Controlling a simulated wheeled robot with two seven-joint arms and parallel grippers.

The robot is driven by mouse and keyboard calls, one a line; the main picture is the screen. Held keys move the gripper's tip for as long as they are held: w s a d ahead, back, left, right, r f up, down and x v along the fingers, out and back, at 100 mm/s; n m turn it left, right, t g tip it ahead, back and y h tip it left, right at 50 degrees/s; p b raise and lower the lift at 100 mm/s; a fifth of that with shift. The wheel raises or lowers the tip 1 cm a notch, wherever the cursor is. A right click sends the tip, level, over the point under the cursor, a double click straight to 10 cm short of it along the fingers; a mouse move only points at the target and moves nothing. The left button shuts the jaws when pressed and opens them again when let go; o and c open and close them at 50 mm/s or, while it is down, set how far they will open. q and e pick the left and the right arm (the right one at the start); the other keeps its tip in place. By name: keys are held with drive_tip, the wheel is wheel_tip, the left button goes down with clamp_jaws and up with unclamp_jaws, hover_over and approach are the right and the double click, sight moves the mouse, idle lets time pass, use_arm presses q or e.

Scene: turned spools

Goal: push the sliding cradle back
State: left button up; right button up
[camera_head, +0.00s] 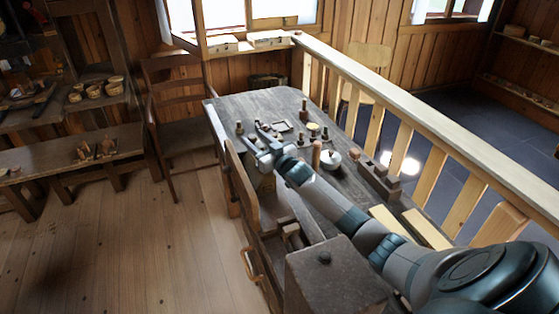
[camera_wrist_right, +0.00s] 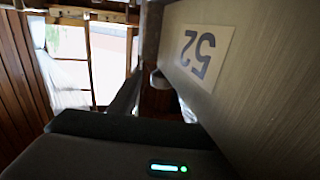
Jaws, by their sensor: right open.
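My right gripper (camera_head: 258,135) is open, its two fingers apart above the near left part of the dark table top (camera_head: 258,103). I see nothing held between the fingers. I cannot tell which thing is the sliding cradle. A long dark notched wooden block (camera_head: 377,181) lies on the table to the right of my right arm, apart from the gripper. In the right wrist view a pale plate with an upside-down 52 (camera_wrist_right: 199,58) sits on a grey-brown panel close to the camera. My left gripper is not in view.
Small turned pieces, such as a dark spool (camera_head: 304,110), a shallow tray (camera_head: 282,126) and a white lidded pot (camera_head: 331,158), stand around the gripper. A wooden railing (camera_head: 415,112) runs along the right. A chair (camera_head: 180,100) stands left of the table. The table's far left is clear.

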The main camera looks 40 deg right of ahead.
drive_tip(key=s+b, duration=0.3)
drive_tip(key=s, duration=1.2)
drive_tip(key=shift+d, duration=0.2)
